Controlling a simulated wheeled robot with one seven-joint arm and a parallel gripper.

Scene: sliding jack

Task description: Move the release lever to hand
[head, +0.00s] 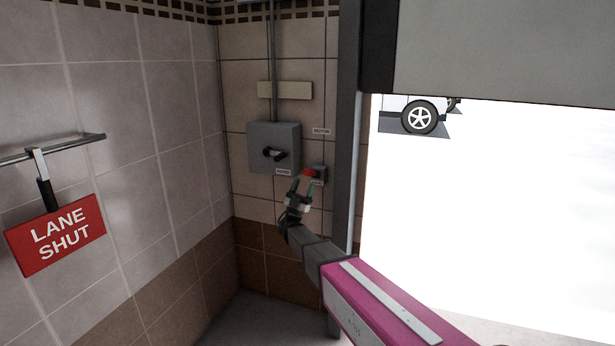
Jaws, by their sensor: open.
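A grey wall box (287,134) with a black handle (274,153) is on the tiled back wall. To its lower right is a small dark box (319,174) with a red part (308,172) at its left side. I cannot tell for sure which of the two is the release lever. A label reading MOTOR (321,131) is above the small box; a label below it is partly hidden and unreadable. My gripper (301,183) is open and empty, with its fingertips pointing up just below the red part. I cannot tell whether they touch it.
A red LANE SHUT sign (57,235) hangs from a metal rail (60,148) on the left wall. A grey post (347,130) stands right of the boxes, beside a bright opening under a raised grey shutter (500,50). A vehicle (419,117) is outside.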

